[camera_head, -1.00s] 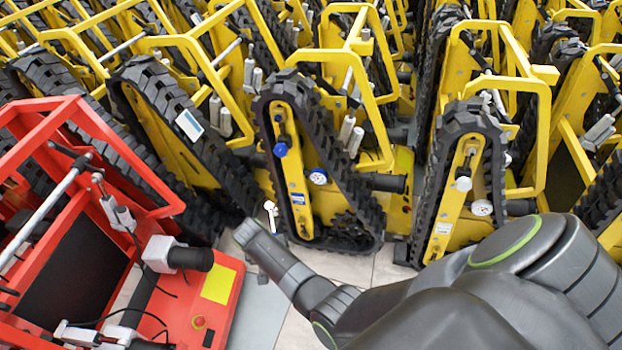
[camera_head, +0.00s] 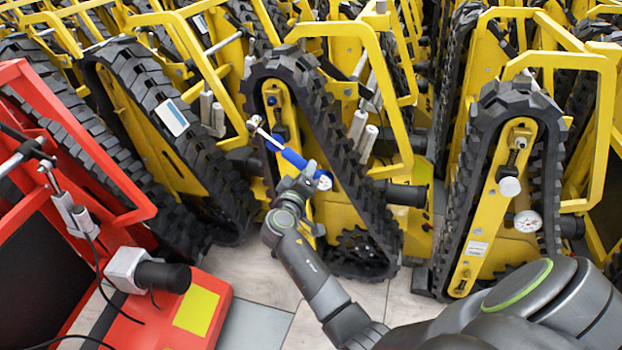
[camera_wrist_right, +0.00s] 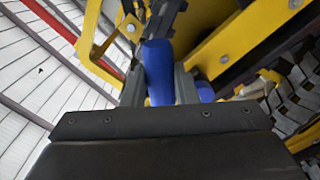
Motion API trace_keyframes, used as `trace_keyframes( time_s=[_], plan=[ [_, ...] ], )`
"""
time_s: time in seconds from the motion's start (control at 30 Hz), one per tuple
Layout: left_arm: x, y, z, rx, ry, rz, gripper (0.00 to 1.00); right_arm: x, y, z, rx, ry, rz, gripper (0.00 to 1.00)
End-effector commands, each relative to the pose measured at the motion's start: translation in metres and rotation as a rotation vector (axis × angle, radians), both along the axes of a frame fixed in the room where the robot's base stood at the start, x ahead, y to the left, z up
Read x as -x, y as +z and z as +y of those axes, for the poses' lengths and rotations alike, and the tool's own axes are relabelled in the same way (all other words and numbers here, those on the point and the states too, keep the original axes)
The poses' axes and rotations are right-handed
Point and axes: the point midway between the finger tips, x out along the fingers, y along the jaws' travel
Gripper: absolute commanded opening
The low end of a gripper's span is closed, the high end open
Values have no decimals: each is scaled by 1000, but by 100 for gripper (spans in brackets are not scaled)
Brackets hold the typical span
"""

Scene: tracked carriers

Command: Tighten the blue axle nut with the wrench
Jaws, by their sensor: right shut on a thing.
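The wrench's blue handle (camera_head: 292,156) is in my right gripper (camera_head: 300,178), with its pale metal head (camera_head: 254,123) pointing up and left. The wrench is in front of the narrow yellow plate (camera_head: 273,98) of the middle tracked carrier. In the right wrist view the blue handle (camera_wrist_right: 158,70) stands between the fingers. A second blue piece (camera_wrist_right: 205,92) shows behind the right finger; I cannot tell if it is the axle nut. My left gripper is not in view.
Yellow carriers with black tracks stand close together behind and on both sides, including one at right (camera_head: 487,205). A red frame machine (camera_head: 150,325) stands at left. A round gauge (camera_head: 324,183) sits close to my right gripper. Some tiled floor (camera_head: 255,270) is bare in front.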

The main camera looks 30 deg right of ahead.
Motion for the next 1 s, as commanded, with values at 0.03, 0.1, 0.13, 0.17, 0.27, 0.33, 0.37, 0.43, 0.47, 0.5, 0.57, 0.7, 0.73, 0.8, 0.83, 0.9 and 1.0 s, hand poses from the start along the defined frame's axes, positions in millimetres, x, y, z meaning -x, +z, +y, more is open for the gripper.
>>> trace_keyframes(
  time_s=[0.03, 0.1, 0.13, 0.17, 0.27, 0.33, 0.37, 0.43, 0.47, 0.5, 0.57, 0.7, 0.73, 0.8, 0.83, 0.9, 1.0],
  plan=[
    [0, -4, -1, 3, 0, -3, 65, 0, -1, -1, 15, 1, -19, 0],
    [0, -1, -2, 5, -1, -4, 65, 0, 3, -2, 28, 2, -30, 0],
    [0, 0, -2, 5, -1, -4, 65, 0, 5, -2, 32, 2, -34, 0],
    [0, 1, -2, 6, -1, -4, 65, 0, 6, -3, 35, 1, -37, 0],
    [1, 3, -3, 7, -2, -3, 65, 0, 9, -3, 41, 1, -42, 0],
    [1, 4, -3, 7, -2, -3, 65, 0, 10, -3, 41, 1, -42, 0],
    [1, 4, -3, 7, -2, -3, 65, 0, 10, -3, 41, 1, -42, 0],
    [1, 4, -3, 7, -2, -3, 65, 0, 10, -3, 40, 0, -41, 0],
    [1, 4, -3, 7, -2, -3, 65, 0, 10, -3, 40, 0, -41, 0],
    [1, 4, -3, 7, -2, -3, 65, 0, 10, -3, 40, 1, -41, 0],
    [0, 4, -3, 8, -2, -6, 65, 0, 9, -3, 40, 2, -41, 0],
    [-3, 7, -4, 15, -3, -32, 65, 2, 5, -4, 49, 15, -50, 0],
    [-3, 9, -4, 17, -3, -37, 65, 0, 7, -6, 51, 16, -51, 0],
    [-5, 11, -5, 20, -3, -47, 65, -7, 7, -13, 52, 15, -50, 0],
    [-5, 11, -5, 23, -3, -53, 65, -10, 7, -16, 53, 15, -51, 0],
    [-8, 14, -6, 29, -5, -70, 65, -17, 7, -25, 52, 15, -50, 0],
    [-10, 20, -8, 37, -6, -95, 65, -27, 7, -37, 53, 14, -51, 0]
  ],
)
